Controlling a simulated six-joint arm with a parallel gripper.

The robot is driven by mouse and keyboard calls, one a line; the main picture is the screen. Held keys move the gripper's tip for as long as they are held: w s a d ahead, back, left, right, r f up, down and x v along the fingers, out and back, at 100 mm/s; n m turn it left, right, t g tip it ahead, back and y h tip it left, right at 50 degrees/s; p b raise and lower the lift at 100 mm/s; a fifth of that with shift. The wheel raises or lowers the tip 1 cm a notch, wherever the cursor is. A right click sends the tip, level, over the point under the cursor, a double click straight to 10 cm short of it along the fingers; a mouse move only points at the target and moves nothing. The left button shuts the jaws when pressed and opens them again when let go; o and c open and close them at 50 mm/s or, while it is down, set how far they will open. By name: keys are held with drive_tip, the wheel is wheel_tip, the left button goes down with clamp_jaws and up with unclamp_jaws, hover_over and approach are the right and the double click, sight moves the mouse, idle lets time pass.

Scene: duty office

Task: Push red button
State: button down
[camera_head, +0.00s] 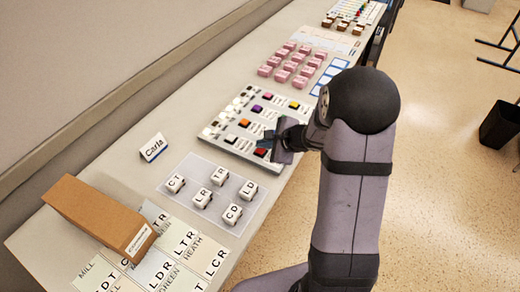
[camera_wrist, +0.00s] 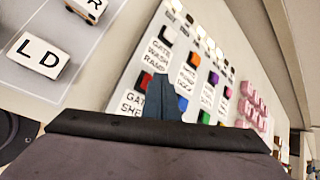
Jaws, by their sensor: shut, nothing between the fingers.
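The red button (camera_wrist: 145,80) is a small square cap on the white button panel (camera_wrist: 140,47). In the head view the red button (camera_head: 260,152) shows at the panel's near right part, close beside my gripper (camera_head: 267,144). My gripper is shut and empty, with its dark blue-grey fingers reaching over the panel. I cannot tell whether the fingertips touch the panel or hover above it. The fingers hide part of the panel around the red button.
Orange (camera_wrist: 195,58), purple (camera_wrist: 213,77) and blue (camera_wrist: 182,103) buttons sit near the red one. Lettered white blocks on a grey mat (camera_head: 205,165) lie nearer. Pink blocks (camera_head: 282,62) stand farther along the desk. A brown box (camera_head: 95,212) and name card (camera_head: 153,147) are left.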

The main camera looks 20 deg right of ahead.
sight(263, 152)
drive_tip(key=shift+f, duration=0.15)
drive_tip(key=shift+f+b, duration=0.3)
drive_tip(key=shift+b, duration=0.35)
idle(0.4)
drive_tip(key=shift+r, duration=0.45)
wheel_tip(263, 152, up, 6)
drive_tip(key=p, duration=0.4)
drive_tip(key=shift+p, duration=0.3)
idle(0.4)
